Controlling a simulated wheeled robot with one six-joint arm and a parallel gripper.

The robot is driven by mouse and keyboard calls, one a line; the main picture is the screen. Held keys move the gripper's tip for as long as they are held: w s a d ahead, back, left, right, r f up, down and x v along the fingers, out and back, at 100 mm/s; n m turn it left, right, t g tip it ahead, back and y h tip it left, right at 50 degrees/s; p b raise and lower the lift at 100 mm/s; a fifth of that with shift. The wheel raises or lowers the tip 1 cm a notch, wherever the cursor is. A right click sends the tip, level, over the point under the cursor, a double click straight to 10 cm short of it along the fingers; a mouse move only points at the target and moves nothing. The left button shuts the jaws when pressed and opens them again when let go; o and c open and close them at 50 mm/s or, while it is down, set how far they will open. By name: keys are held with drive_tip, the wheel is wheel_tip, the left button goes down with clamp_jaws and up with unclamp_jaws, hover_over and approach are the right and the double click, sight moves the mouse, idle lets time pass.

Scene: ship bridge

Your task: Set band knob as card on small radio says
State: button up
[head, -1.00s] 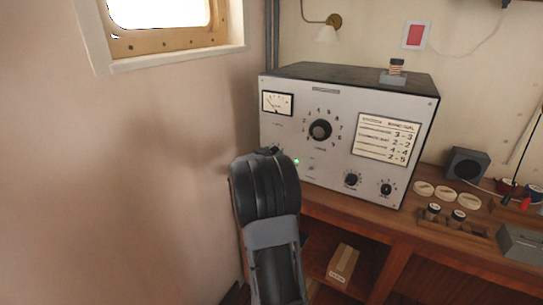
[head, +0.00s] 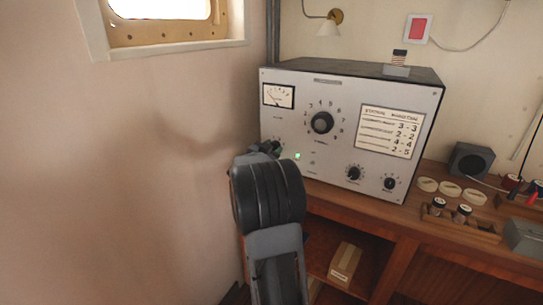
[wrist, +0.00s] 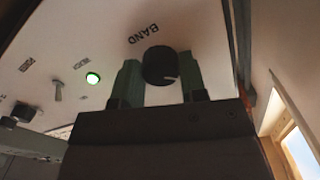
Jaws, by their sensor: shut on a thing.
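The radio (head: 340,165) is a light-grey panel cabinet on the wooden bench. The card (head: 390,132) on its upper right lists rows with number pairs that look like 3-3, 2-2, 4-4 and 2-5. The band knob (wrist: 160,65) is black and round, under the word BAND in the wrist view, with a pale mark low on its right. My gripper (wrist: 160,78) is shut on it, one finger on each side. In the head view my gripper (head: 265,149) is at the panel's lower left, and my arm hides the knob there.
A large numbered dial (head: 321,123) sits mid-panel, with a needle meter (head: 278,96) to its left. A green lamp (wrist: 93,78) is lit beside a toggle switch (wrist: 57,90). Two small knobs are at lower right. The wall (head: 130,180) stands close on the left.

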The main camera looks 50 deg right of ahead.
drive_tip(key=shift+d+m+b, duration=0.1)
drive_tip(key=shift+m+b, duration=1.7)
drive_tip(key=shift+m, duration=0.6)
drive_tip(key=shift+r+m, duration=0.2)
drive_tip(key=shift+m, duration=0.1)
drive_tip(key=o, duration=0.5)
drive_tip(key=shift+o, duration=0.7)
drive_tip(key=shift+s+d, duration=0.1)
drive_tip(key=shift+d, duration=0.05)
drive_tip(key=shift+o, duration=1.4)
drive_tip(key=shift+f, duration=0.1)
drive_tip(key=shift+a, duration=0.25)
drive_tip(key=v, duration=1.3)
drive_tip(key=shift+a, duration=0.35)
